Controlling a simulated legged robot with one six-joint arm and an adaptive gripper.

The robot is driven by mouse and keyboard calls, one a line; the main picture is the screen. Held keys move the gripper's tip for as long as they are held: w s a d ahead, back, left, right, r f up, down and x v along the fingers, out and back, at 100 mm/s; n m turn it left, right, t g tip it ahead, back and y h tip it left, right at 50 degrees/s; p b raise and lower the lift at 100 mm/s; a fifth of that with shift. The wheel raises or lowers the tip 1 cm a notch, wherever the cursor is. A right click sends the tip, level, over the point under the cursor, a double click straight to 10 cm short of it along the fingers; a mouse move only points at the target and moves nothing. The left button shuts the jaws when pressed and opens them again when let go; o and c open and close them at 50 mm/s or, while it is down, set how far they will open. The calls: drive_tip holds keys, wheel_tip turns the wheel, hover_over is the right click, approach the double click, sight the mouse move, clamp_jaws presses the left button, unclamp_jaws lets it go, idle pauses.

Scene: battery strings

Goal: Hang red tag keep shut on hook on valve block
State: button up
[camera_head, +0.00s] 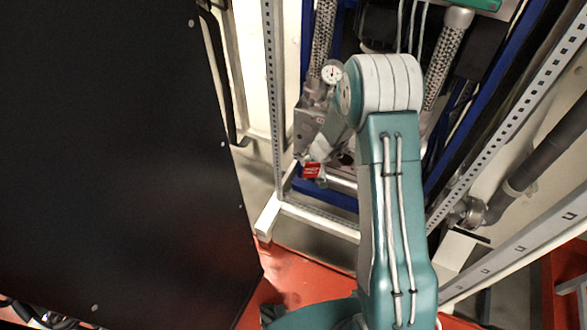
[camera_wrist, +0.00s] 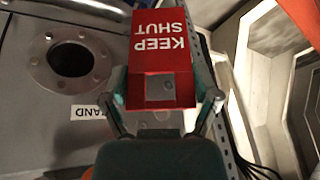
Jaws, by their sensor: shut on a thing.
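The red tag (camera_wrist: 163,60) fills the top middle of the wrist view, its white "KEEP SHUT" lettering upside down, with a small grey square on its near part. My gripper (camera_wrist: 163,92) is shut on it, one finger at each side. In the head view the small red tag (camera_head: 312,170) shows at my gripper (camera_head: 318,158), left of my arm. A grey metal block (camera_head: 307,120), perhaps the valve block, stands just above it. I cannot make out the hook in either view.
A round gauge (camera_head: 332,72) and braided hoses (camera_head: 323,30) are above the block. A perforated upright (camera_head: 274,90) stands left, a large black panel (camera_head: 120,150) farther left. In the wrist view, a grey surface with a flanged round hole (camera_wrist: 72,60) lies left of the tag.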

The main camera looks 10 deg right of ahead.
sight(304, 153)
drive_tip(key=w+a+f, duration=0.3)
drive_tip(key=a+f, duration=0.3)
drive_tip(key=f, duration=0.2)
drive_tip(key=shift+m+y, duration=0.3)
drive_tip(key=shift+w+d+f, duration=0.1)
drive_tip(key=shift+w+d, duration=0.7)
drive_tip(key=shift+w, duration=0.5)
drive_tip(key=shift+w+d+f, duration=0.1)
drive_tip(key=shift+w+d, duration=0.7)
drive_tip(key=shift+w, duration=0.55)
drive_tip(key=shift+w+d+f, duration=0.1)
drive_tip(key=shift+w+d, duration=0.7)
drive_tip(key=shift+w, duration=0.5)
drive_tip(key=shift+w+d+f, duration=0.25)
drive_tip(key=shift+w, duration=0.15)
drive_tip(key=shift+w+f, duration=0.1)
drive_tip(key=shift+f, duration=0.05)
drive_tip(key=shift+c, duration=0.5)
drive_tip(key=shift+d, duration=0.1)
drive_tip(key=o, duration=0.9)
drive_tip(key=v, duration=1.1)
drive_tip(key=shift+r, duration=0.35)
